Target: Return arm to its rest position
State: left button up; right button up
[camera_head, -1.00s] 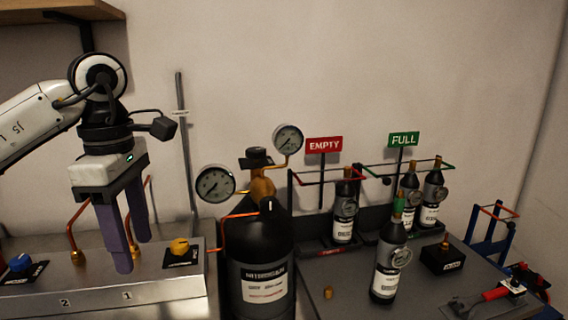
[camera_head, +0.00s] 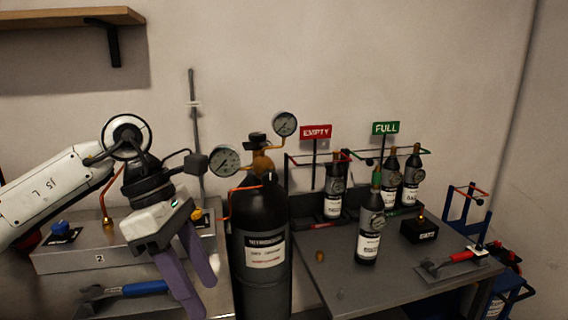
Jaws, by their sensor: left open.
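My left gripper (camera_head: 198,296) has two purple fingers spread apart with nothing between them. It points down and tilts to the right, in front of the grey panel box (camera_head: 60,262) and left of the black nitrogen cylinder (camera_head: 262,225). The gripper hides part of the panel box's right side and part of a yellow knob (camera_head: 197,214). My left arm comes in from the left edge. My right gripper is not in view.
A blue-handled wrench (camera_head: 130,290) lies below the panel box. Right of the cylinder, a bench (camera_head: 345,285) holds several small bottles near the red EMPTY sign (camera_head: 316,132) and green FULL sign (camera_head: 386,128).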

pick_arm(q)
jog(key=s+d+r+n+h, duration=0.1)
jog(key=s+d+n+h, duration=0.2)
jog(key=d+n+h, duration=0.45)
jog(key=s+d+n+h, duration=0.35)
jog(key=d+h, duration=0.55)
jog(key=d, duration=0.3)
jog(key=w+a+f+n+t+y, duration=0.5)
jog(key=f+n+t, duration=0.35)
jog(key=n, duration=0.65)
jog(key=w+a+f+n+t+y, duration=0.3)
jog(key=a+f+n+t+y, duration=0.35)
jog(key=n+t, duration=0.55)
jog(key=s+a+f+n+g+y, duration=0.2)
jog(key=s+a+f+n+g, duration=0.1)
jog(key=s+f, duration=0.3)
jog(key=s+a+f+n+g+y, duration=0.2)
jog(key=s+a+f+n+g, duration=0.2)
jog(key=f, duration=0.7)
jog(key=s+a+f+n+g+y, duration=0.2)
jog(key=s+f+n, duration=0.4)
jog(key=s+f, duration=0.3)
jog(key=shift+s+a+n+g+y, duration=0.35)
jog(key=shift+s+a+g, duration=0.3)
jog(key=shift+a, duration=0.35)
jog(key=shift+w, duration=0.1)
